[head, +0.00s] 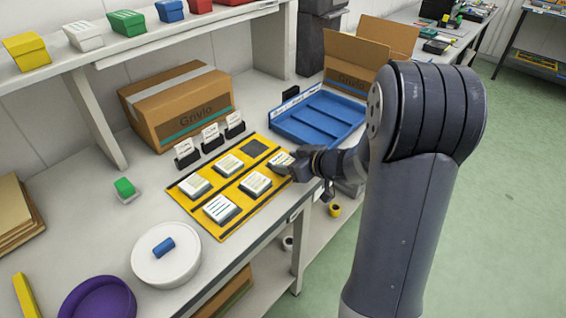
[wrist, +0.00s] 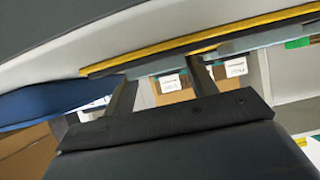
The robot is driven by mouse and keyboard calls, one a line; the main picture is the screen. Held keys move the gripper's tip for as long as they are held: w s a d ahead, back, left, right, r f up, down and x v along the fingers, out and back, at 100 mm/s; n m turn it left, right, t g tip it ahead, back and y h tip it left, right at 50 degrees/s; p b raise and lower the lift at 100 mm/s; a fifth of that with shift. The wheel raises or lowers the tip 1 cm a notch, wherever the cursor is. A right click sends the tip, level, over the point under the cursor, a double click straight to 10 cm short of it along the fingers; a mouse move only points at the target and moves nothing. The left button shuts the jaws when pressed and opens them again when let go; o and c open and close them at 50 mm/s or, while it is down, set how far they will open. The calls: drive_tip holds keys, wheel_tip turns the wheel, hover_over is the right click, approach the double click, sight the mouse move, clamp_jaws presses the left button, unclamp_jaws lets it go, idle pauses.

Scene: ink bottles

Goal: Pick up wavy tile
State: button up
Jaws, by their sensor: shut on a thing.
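My gripper (head: 290,166) is at the right edge of the yellow board (head: 208,228) in the head view. It is shut on a white-topped tile (head: 280,158) with dark marks. The marks are too small to tell whether they are wavy. Several similar tiles (head: 221,208) lie on the board, and a dark square (head: 253,148) near its back corner is bare. In the wrist view, the two dark fingers of my gripper (wrist: 163,82) show, with the board's yellow edge (wrist: 130,64) beyond them. I cannot clearly make out the held tile there.
A blue compartment tray (head: 318,118) stands behind the board. Small card holders (head: 210,138) and a cardboard box (head: 180,105) stand at the back. A white round dish (head: 165,258) with a blue piece is at the front left.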

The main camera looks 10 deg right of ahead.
drive_tip(key=shift+c, duration=0.9)
drive_tip(key=shift+r, duration=0.1)
